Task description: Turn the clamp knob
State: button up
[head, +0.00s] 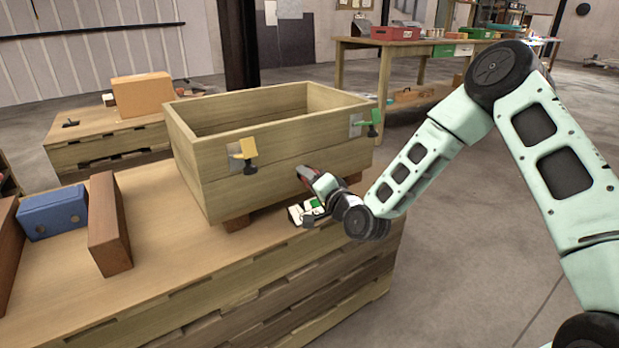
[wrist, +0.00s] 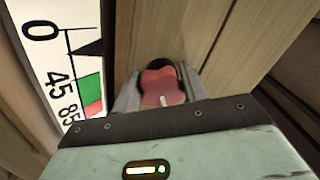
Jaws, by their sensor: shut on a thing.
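The red lobed clamp knob (wrist: 163,90) sits on the front wall of the wooden crate (head: 209,195). A pale mark shows on its face. My gripper (wrist: 160,95) is shut on the knob, with one grey finger at each side. A white dial (wrist: 70,70) in the wrist view reads 0, 45 and 85. It has a green band, a red band and a black pointer near the 0 line.
Yellow (head: 243,150) and green (head: 372,122) clips sit on the crate's upper front wall. The crate stands on blocks on a wooden bench (head: 165,255). A blue box (head: 53,212) and a brown block (head: 108,225) lie at left. The floor at right is open.

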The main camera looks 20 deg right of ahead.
jog(key=shift+m, duration=0.7)
jog(key=o, duration=1)
jog(key=p+v, duration=0.4)
jog(key=v, duration=1.3)
jog(key=shift+s, duration=0.25)
